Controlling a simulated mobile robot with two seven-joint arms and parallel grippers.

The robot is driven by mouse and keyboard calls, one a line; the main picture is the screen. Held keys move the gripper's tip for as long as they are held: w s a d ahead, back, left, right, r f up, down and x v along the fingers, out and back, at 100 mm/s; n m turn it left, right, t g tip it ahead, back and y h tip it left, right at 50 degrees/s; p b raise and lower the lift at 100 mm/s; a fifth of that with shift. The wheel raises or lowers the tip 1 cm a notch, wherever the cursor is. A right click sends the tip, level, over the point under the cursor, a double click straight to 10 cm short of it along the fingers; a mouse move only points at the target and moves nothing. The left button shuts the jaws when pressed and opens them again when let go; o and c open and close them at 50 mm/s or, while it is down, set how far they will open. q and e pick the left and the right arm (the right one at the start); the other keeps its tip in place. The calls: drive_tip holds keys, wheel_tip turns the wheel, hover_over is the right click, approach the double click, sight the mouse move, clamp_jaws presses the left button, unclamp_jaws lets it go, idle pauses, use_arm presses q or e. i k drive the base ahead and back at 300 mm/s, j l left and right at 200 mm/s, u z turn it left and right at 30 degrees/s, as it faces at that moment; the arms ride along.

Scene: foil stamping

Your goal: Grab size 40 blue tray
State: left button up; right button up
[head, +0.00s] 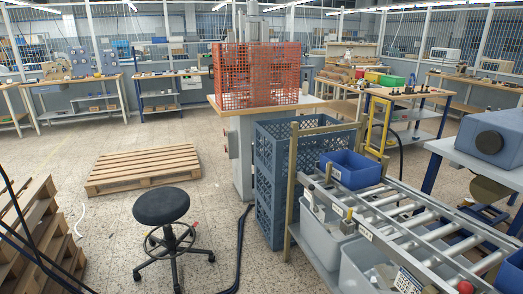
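A small blue tray (351,177) sits on the upper left end of a roller conveyor (402,214), right of the centre of the head view. It is open at the top, looks empty, and has a small pale label on its front. I cannot read a size on it. Part of another blue object (512,270) shows at the lower right edge, cut off by the frame. Neither of my grippers is in view.
Grey bins (326,236) stand under the conveyor. A tall blue crate (270,190) stands left of it, beside a machine with an orange guard (262,75). A black stool (161,206), a wooden pallet (143,168) and stacked pallets (38,232) stand left.

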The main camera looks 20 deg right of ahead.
sight(355, 172)
drive_tip(key=i+z, duration=0.25)
drive_tip(key=i, duration=0.4)
drive_tip(key=i+j+z, duration=0.25)
drive_tip(key=i, duration=0.4)
drive_tip(key=i+z, duration=0.4)
drive_tip(key=i, duration=0.65)
drive_tip(key=u, duration=8.35)
